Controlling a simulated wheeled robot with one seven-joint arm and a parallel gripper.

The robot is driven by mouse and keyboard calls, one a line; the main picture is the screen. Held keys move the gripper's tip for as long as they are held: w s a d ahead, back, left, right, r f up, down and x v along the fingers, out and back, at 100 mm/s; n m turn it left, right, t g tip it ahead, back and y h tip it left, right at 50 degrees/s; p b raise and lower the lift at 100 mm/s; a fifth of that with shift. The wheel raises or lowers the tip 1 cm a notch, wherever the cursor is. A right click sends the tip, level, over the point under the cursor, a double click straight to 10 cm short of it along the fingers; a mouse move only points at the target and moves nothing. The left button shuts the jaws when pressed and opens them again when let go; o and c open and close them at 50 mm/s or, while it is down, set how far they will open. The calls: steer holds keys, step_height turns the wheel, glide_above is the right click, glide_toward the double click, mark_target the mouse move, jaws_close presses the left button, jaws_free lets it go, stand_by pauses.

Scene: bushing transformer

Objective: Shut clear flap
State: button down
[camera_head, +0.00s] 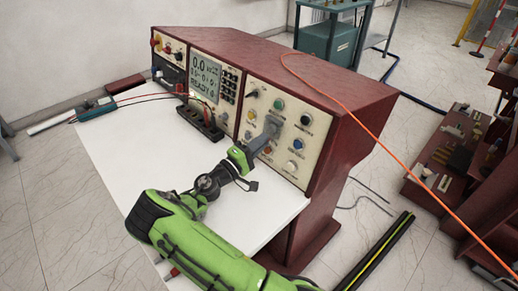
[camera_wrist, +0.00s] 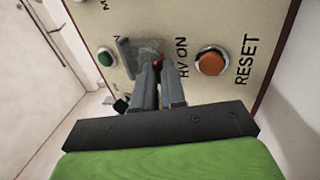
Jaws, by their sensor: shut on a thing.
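The clear flap (camera_wrist: 126,58) shows in the wrist view as a greyish see-through piece on the cream panel, beside the "HV ON" lettering. A bit of red (camera_wrist: 159,60) shows by the fingertips. My gripper (camera_wrist: 159,66) has its two fingers close together at the flap, shut on it; the fingers hide part of the flap. In the head view my gripper (camera_head: 270,124) reaches the right panel of the console from the front, and the flap cannot be made out clearly there.
An orange button (camera_wrist: 211,61) marked RESET and a green button (camera_wrist: 105,57) sit on either side. The dark red console (camera_head: 345,110) stands on a white tabletop (camera_head: 130,155). A black terminal block (camera_head: 203,125) lies left of my arm. An orange cable (camera_head: 400,155) crosses the console's right side.

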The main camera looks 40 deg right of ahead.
steer(key=shift+d, duration=0.2)
stand_by(0.4)
steer(key=c, duration=1.2)
jaws_free()
steer(key=shift+d+f, duration=0.1)
steer(key=shift+d, duration=0.1)
steer(key=shift+a, duration=0.1)
